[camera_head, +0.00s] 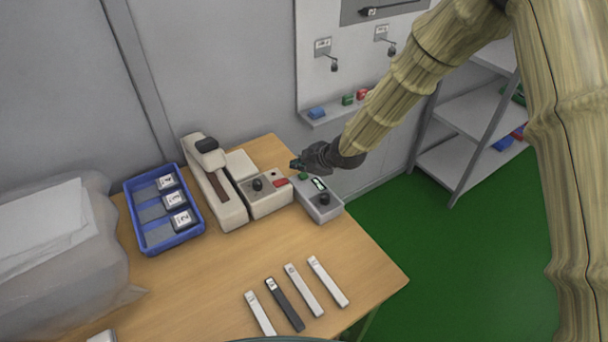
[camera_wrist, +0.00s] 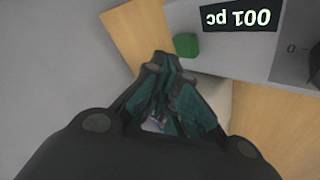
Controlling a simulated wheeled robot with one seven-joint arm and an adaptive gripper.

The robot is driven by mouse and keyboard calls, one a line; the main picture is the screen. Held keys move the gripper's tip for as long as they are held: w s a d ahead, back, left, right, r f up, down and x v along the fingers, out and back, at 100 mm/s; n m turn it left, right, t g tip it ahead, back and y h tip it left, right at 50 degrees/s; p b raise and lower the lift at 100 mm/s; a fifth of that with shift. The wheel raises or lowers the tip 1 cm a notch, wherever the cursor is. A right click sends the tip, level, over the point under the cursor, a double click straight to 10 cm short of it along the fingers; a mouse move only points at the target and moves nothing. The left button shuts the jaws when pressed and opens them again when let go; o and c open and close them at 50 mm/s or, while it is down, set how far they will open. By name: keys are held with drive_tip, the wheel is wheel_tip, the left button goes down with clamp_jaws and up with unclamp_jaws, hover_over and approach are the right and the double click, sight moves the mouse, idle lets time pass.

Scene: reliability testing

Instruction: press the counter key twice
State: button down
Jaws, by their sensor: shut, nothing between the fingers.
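The counter (camera_head: 322,206) is a small grey box with a dark knob, near the back right edge of the table. Its display (camera_wrist: 236,17) shows "001 pc", upside down in the wrist view. The green key (camera_wrist: 186,44) sits on the counter beside the display, raised and uncovered in the wrist view. My gripper (camera_head: 296,165) is shut and empty, close to the key in the head view.
A device with a knob and red button (camera_head: 280,182) stands directly left of the counter. A blue tray (camera_head: 142,236) holds several labelled blocks. Several bars (camera_head: 328,281) lie at the table's front. A wall panel (camera_head: 311,88) and shelf rack (camera_head: 465,118) stand behind.

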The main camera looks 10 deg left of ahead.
sight(301, 176)
drive_tip(key=shift+f, duration=0.2)
drive_tip(key=shift+f, duration=0.25)
drive_tip(key=shift+f+b, duration=0.45)
drive_tip(key=shift+b, duration=0.05)
idle(1.0)
drive_tip(key=shift+r, duration=0.1)
drive_tip(key=shift+r+p, duration=0.6)
drive_tip(key=shift+r, duration=0.2)
drive_tip(key=shift+r+p, duration=1.6)
drive_tip(key=shift+r, duration=0.9)
